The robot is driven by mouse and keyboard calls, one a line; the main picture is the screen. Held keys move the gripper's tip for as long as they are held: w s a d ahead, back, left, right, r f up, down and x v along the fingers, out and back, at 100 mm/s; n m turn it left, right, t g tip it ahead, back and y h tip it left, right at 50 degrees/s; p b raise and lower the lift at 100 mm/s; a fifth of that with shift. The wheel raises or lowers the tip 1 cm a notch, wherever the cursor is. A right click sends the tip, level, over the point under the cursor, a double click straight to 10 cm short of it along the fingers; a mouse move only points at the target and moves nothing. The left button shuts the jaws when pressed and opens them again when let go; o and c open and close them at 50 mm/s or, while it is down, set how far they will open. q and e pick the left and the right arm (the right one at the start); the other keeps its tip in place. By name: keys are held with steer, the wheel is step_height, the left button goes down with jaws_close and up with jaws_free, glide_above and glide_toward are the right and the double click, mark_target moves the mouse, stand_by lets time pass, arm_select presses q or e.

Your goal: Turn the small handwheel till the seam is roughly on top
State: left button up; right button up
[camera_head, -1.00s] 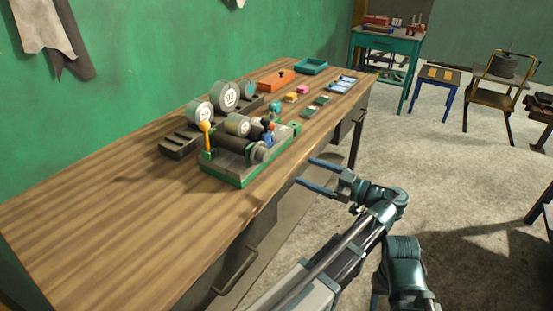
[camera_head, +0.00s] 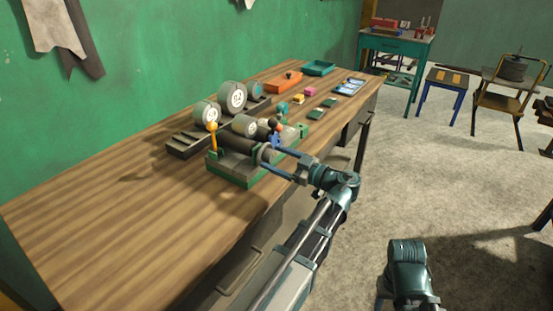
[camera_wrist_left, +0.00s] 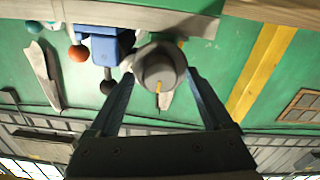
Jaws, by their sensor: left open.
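The small handwheel (camera_head: 263,154) is the grey round end of a dark cylinder on a green-edged bench device (camera_head: 235,172). In the left wrist view the grey handwheel (camera_wrist_left: 152,66) sits between my fingers. A short yellow mark shows low on its face in that upside-down picture, on the side away from the tabletop; I cannot tell for sure that it is the seam. My left gripper (camera_head: 268,155) is open, with one finger on each side of the wheel, also in the left wrist view (camera_wrist_left: 161,75). Contact is not clear. My right gripper is out of view.
A blue block with dark and orange balls (camera_wrist_left: 105,45) is close beside the wheel. Orange (camera_head: 284,83) and teal (camera_head: 319,68) trays lie farther back. The near-left tabletop (camera_head: 110,235) is clear.

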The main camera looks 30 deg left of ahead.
arm_select(q)
steer(key=shift+c, duration=0.3)
jaws_close()
steer(key=shift+m, duration=0.3)
steer(key=m, duration=0.3)
steer(key=shift+m, duration=0.3)
steer(key=m, duration=0.4)
steer(key=shift+m, duration=0.3)
steer(key=m, duration=0.4)
steer(key=shift+m, duration=2.5)
